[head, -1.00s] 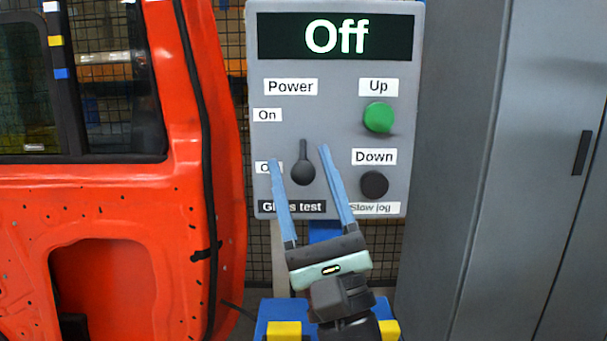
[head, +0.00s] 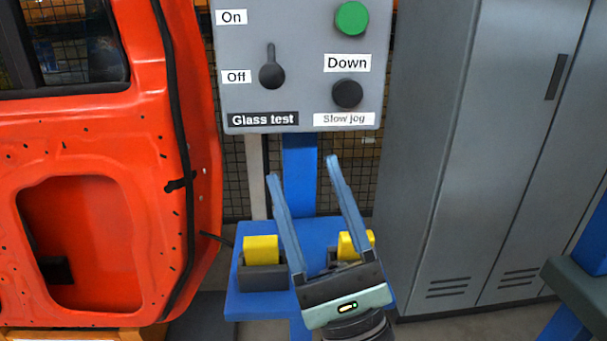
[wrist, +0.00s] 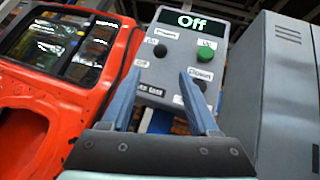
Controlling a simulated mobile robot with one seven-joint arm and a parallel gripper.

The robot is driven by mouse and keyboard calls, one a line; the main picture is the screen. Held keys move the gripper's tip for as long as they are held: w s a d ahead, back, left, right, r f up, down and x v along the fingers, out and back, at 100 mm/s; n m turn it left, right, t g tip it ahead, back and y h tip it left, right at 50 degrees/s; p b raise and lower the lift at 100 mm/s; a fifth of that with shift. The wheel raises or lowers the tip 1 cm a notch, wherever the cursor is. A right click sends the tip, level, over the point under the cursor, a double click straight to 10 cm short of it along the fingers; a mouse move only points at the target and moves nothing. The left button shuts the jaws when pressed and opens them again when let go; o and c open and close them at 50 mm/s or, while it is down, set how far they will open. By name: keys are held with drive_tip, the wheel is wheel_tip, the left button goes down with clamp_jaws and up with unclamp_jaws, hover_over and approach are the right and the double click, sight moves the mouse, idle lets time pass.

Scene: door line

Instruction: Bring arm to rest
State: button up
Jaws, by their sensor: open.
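My gripper (head: 301,172) is open and empty, its two blue fingers spread apart. In the head view it is below the grey control panel (head: 300,55), in front of the blue post. In the wrist view the fingers (wrist: 158,88) point up toward the panel, whose display (wrist: 194,22) reads "Off". The green Up button (head: 351,18) and the black Down button (head: 347,94) are on the panel's right. The gripper appears apart from the panel.
A red car door (head: 90,200) stands at the left. Grey lockers (head: 470,150) stand at the right. A blue stand plate (head: 245,306) with yellow-topped blocks (head: 262,250) is below the panel, partly behind my gripper. A dark-topped bench (head: 580,290) is at the lower right.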

drive_tip(key=a+r+n+g+y, duration=0.3)
drive_tip(key=a+r+n, duration=0.6)
drive_tip(key=n, duration=1.1)
drive_tip(key=s+d+r+n+t+h, duration=0.3)
drive_tip(key=s+r+n+h, duration=0.1)
drive_tip(key=r+h, duration=0.25)
drive_tip(key=s+d+r+n+t+h, duration=0.2)
drive_tip(key=s+d+r+n+h, duration=0.15)
drive_tip(key=r+h, duration=0.3)
wheel_tip(320, 180, up, 34)
drive_tip(key=a+p, duration=0.1)
drive_tip(key=p, duration=3.4)
drive_tip(key=shift+w+p, duration=0.25)
drive_tip(key=shift+p, duration=0.15)
drive_tip(key=shift+m, duration=0.25)
